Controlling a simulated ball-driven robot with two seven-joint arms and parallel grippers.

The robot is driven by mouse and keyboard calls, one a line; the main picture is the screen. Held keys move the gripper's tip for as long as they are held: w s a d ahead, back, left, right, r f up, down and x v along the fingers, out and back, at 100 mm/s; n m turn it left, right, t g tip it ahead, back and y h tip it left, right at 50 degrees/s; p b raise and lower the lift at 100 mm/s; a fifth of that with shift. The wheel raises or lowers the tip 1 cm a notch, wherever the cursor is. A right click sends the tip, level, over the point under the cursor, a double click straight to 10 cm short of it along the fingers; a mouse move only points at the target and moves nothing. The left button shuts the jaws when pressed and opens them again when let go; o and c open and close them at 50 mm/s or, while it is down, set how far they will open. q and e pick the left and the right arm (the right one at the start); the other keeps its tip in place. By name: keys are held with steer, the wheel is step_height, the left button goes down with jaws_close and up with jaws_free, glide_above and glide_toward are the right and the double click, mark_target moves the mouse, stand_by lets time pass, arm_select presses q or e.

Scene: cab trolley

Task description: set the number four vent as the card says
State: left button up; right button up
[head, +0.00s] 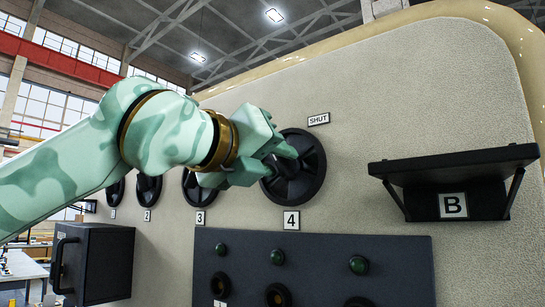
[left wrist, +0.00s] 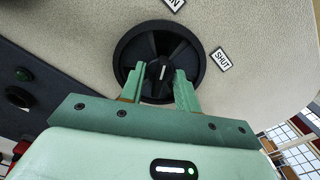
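The number four vent (head: 312,170) is a round black dial with a ribbed face, above the white label 4 (head: 291,220). A SHUT label (head: 318,119) sits above it. My left gripper (head: 285,163) is at the vent's face. In the left wrist view the vent (left wrist: 187,45) has a central knob (left wrist: 161,70) with a pale mark. My left fingers (left wrist: 160,76) stand on either side of the knob, with gaps visible. The SHUT label (left wrist: 221,59) and a cut-off label ending in N (left wrist: 175,4) lie by the rim. No instruction card is recognisable. My right gripper is not in view.
Other vents (head: 198,187) run left along the beige wall, partly behind my arm. A dark panel (head: 395,265) with green and black buttons lies below. A black shelf marked B (head: 455,165) juts out at right. A black box (head: 105,262) stands lower left.

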arm_select(q)
jaws_close()
steer(key=shift+f+m+b, duration=0.15)
steer(key=shift+m+b, duration=0.85)
steer(key=shift+b, duration=0.05)
steer(key=m+b, duration=0.1)
steer(key=m, duration=0.1)
steer(key=shift+s+d+m+b, duration=0.1)
steer(key=shift+d+m+b, duration=0.05)
steer(key=shift+m+b, duration=0.15)
steer(key=m+b, duration=0.1)
steer(key=m, duration=0.2)
steer(key=shift+m, duration=0.3)
steer(key=shift+s+d+m, duration=0.1)
steer(key=shift+m, duration=1.7)
steer(key=shift+o, duration=0.6)
jaws_free()
